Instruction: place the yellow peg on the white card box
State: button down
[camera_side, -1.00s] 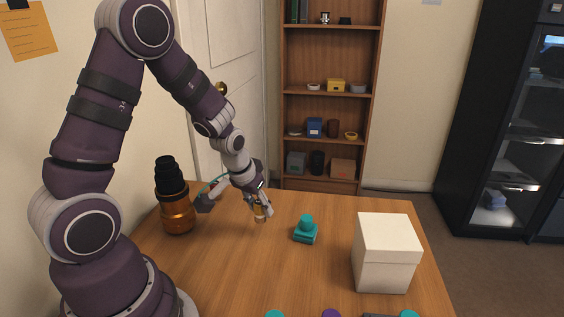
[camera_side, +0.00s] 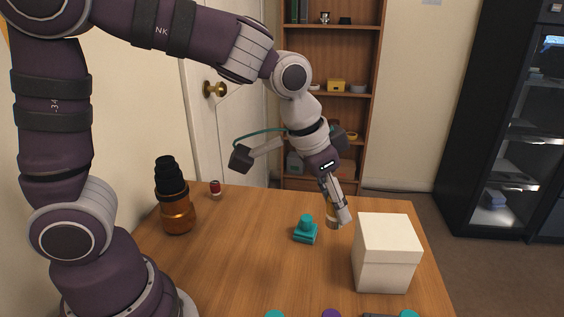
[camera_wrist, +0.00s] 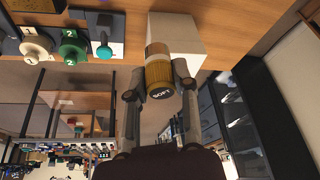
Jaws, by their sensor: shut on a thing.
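The yellow peg (camera_wrist: 160,80) is a ribbed, gold-yellow cylinder with a paler band and a dark end lettered "SOFT". My gripper (camera_wrist: 158,88) is shut on it, one finger on each side. In the side view the peg (camera_side: 331,213) is mostly hidden by my gripper (camera_side: 338,214), which points down above the table. The white card box (camera_side: 386,262) stands on the table's right part, to the right of my gripper. In the wrist view the box (camera_wrist: 182,34) shows beyond the peg. The peg appears apart from the box.
A teal stepped piece (camera_side: 305,233) stands left of my gripper. A black-and-amber lens (camera_side: 176,205) and a small red cylinder (camera_side: 215,189) are at the table's back left. Numbered knobs (camera_wrist: 72,45) line the near edge.

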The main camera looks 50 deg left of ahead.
jog(key=w+d, duration=0.1)
jog(key=w, duration=0.2)
jog(key=w+d+f, duration=0.1)
jog(key=w, duration=0.6)
jog(key=shift+w+d+f, duration=0.2)
jog(key=shift+w+d, duration=0.2)
jog(key=shift+f, duration=1.65)
jog(key=c, duration=0.9)
grip_release()
jog(key=shift+f, duration=0.15)
jog(key=v, duration=1.2)
jog(key=s+a+n, duration=0.1)
jog(key=s+a, duration=0.2)
jog(key=s, duration=0.2)
jog(key=s+a+f+n+y, duration=0.1)
jog(key=s+a, duration=0.1)
jog(key=s, duration=0.4)
jog(key=s+a+f+n+t, duration=0.1)
jog(key=s+a, duration=0.2)
jog(key=s, duration=0.3)
jog(key=shift+s+a+f+n, duration=0.25)
jog(key=shift+a+n, duration=0.05)
jog(key=shift+a, duration=0.1)
